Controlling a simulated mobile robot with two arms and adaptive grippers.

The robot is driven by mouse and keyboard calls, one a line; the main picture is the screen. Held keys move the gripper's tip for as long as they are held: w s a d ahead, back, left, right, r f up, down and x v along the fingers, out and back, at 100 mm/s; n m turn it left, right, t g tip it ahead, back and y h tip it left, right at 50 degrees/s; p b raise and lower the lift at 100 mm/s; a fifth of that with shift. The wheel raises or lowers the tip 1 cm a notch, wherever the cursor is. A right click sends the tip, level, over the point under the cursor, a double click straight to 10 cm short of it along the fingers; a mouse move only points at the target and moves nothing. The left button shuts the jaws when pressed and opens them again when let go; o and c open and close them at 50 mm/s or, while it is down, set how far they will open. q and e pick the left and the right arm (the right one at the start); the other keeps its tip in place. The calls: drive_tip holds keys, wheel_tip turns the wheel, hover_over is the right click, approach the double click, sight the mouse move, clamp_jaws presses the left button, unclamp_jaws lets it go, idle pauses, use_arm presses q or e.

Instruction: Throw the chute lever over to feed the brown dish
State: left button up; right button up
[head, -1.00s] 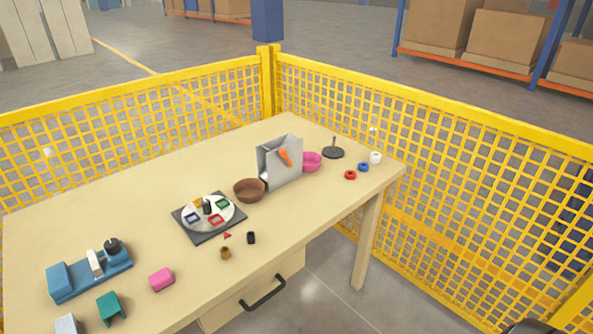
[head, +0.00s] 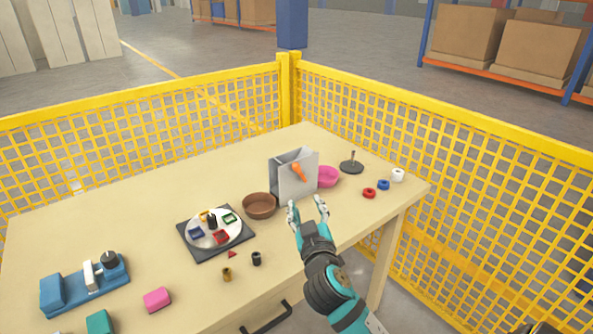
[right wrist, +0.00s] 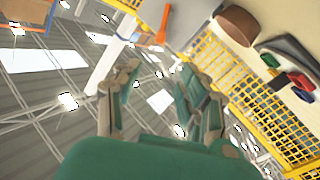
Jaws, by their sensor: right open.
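The grey chute box (head: 293,176) stands at the back right part of the table. My right gripper (head: 307,204) is open and empty, in front of the chute and below the lever in the picture. In the right wrist view the lever (right wrist: 152,46) and the brown dish (right wrist: 236,25) show near the top edge. My left gripper is out of view.
A turntable with coloured trays (head: 215,232) stands left of the brown dish. Red (head: 369,193) and blue (head: 384,185) rings, a white ring (head: 398,175) and a dark post (head: 352,165) lie to the right. Yellow mesh fencing (head: 400,150) closes the back and right sides.

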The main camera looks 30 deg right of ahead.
sight(296, 168)
drive_tip(key=b+x, duration=0.2)
drive_tip(key=x, duration=1.3)
drive_tip(key=shift+w+d+f, duration=0.15)
drive_tip(key=shift+w+d, duration=0.05)
drive_tip(key=shift+w, duration=0.15)
drive_tip(key=shift+w+d, duration=0.2)
drive_tip(key=shift+w, duration=0.3)
clamp_jaws()
